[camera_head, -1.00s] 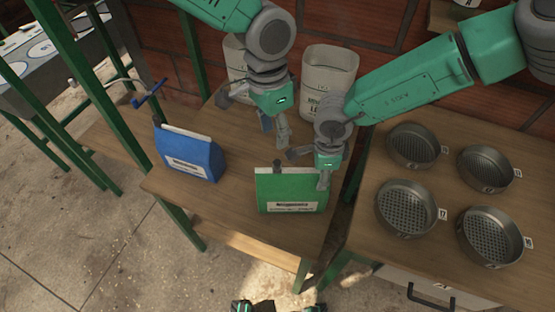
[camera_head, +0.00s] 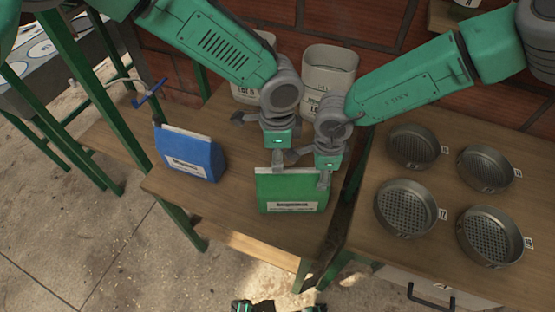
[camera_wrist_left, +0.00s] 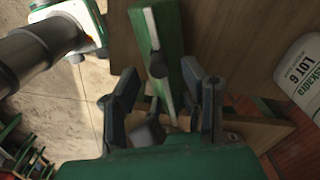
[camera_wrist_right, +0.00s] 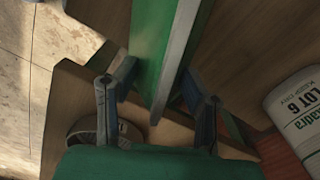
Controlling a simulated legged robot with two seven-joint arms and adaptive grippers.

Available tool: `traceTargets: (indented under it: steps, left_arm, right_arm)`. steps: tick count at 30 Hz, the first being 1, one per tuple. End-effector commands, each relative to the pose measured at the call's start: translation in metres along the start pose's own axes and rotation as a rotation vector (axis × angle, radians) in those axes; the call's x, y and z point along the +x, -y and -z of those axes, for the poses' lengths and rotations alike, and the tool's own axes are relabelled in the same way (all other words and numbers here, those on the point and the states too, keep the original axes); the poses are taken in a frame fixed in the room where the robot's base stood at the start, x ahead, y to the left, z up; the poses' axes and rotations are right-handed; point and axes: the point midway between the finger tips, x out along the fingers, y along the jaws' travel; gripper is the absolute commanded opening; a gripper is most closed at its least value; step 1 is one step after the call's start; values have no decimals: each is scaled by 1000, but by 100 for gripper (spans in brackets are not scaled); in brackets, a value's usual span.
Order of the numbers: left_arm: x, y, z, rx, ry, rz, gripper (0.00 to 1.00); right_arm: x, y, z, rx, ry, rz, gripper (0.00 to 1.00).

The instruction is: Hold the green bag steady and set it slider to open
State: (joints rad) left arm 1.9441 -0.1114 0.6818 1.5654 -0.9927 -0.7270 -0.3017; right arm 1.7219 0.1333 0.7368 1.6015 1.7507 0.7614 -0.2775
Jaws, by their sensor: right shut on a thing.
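The green bag (camera_head: 290,192) stands upright on the wooden table, its label facing the front. My right gripper (camera_head: 322,174) is shut on the right part of its top edge; the right wrist view shows the bag (camera_wrist_right: 152,45) between the fingers. My left gripper (camera_head: 275,150) is open over the left part of the top edge. In the left wrist view, the dark slider knob (camera_wrist_left: 157,64) sits on the bag's top strip, ahead of and between the spread fingers, apart from them. In the head view the left gripper mostly covers the slider.
Pale lot containers (camera_head: 330,68) stand behind the grippers by the brick wall. Several round sieves (camera_head: 405,207) rest on the right table. Bare tabletop lies between the bags.

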Motion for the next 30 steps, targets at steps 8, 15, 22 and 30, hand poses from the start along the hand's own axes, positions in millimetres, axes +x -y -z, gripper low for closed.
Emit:
traceTargets:
  steps: [8,15,22,30]
  left_arm:
    - [21,0,0,0,0,1,38]
    - [22,0,0,-1,0,1,38]
    - [22,1,0,-1,0,1,0]
    - [21,1,-26,-1,2,2,0]
  right_arm:
    - [1,0,1,1,-2,0,0]
    - [1,0,1,1,-2,-1,0]
    - [1,0,1,0,-2,-1,0]
    - [1,-1,1,0,-2,-2,0]
